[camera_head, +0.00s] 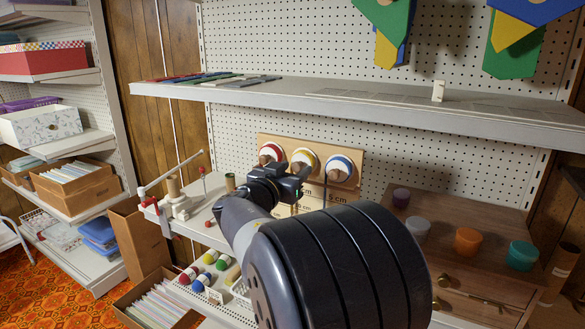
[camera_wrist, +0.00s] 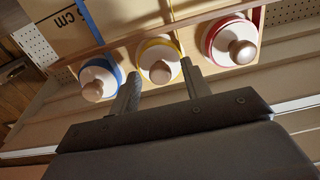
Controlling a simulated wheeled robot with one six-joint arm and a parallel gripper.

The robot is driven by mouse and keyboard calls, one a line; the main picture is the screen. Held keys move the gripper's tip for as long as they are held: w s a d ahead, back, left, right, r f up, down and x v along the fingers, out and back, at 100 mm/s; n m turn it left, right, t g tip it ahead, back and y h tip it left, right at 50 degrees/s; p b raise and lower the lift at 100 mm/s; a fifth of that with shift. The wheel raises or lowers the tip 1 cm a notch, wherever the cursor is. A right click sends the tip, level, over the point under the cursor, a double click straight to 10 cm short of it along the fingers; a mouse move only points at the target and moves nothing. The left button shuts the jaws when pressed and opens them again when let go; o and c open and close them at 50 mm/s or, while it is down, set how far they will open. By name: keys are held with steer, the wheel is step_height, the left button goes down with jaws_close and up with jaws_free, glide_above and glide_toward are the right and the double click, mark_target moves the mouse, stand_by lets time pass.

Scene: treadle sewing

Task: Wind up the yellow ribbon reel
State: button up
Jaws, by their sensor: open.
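My gripper (camera_wrist: 160,70) is open, with one finger on each side of the knob. I cannot tell whether either finger touches the knob. In the head view my gripper (camera_head: 297,175) is in front of the board, and my arm hides part of its lower area.
The red reel (camera_head: 272,153) and blue reel (camera_head: 339,168) flank the yellow one closely. A grey shelf (camera_head: 350,107) runs above. A clamped winder (camera_head: 175,195) stands left. A wooden drawer cabinet (camera_head: 480,255) with several coloured cups stands right.

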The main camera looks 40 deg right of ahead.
steer(key=shift+c, duration=0.4)
steer(key=c, duration=0.9)
jaws_close()
steer(key=shift+f+n+b, duration=0.15)
steer(key=shift+n+b, duration=0.15)
steer(key=shift+b, duration=0.25)
